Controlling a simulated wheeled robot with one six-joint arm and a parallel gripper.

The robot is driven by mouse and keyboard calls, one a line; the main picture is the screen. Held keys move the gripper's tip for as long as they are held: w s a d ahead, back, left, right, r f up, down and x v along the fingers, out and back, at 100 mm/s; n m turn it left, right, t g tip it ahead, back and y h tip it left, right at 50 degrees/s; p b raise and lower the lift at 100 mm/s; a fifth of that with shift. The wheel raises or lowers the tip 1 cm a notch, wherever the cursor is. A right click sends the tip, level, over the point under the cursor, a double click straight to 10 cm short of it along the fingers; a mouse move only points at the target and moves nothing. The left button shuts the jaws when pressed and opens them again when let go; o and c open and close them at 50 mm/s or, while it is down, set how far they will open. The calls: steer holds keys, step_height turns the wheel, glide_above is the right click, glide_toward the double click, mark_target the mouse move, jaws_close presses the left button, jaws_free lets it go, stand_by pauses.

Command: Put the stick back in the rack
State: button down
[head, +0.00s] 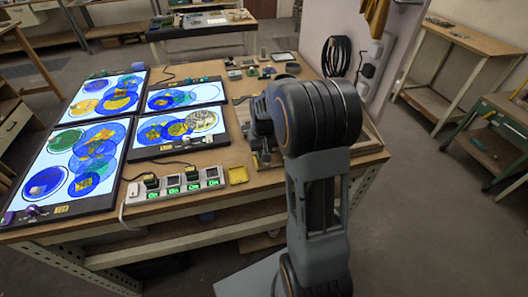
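My arm stands in the front right of the head view, and its big elbow joint covers part of the workbench (225,160). The wrist end of my arm, with my gripper (262,155), shows only partly to the left of that joint, low over the bench. Whether its fingers are open or shut cannot be made out. I cannot pick out a stick or a rack with certainty. A wooden frame edge (372,140) shows behind my arm, mostly hidden.
Several lit panels with coloured glass discs (88,155) cover the bench's left. Small items (262,68) lie at the back.

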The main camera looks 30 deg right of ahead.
steer(key=shift+f, duration=0.3)
stand_by(0.5)
steer(key=c, duration=0.9)
jaws_free()
step_height(320, 180, up, 14)
steer(key=s+a+f+n+t, duration=0.1)
steer(key=s+a, duration=0.3)
steer(key=s, duration=0.4)
steer(key=s+a+f+n+t, duration=0.1)
steer(key=s+a+t, duration=0.1)
steer(key=s+a, duration=0.3)
steer(key=s, duration=0.3)
steer(key=shift+a+f, duration=0.15)
steer(key=shift+f, duration=0.2)
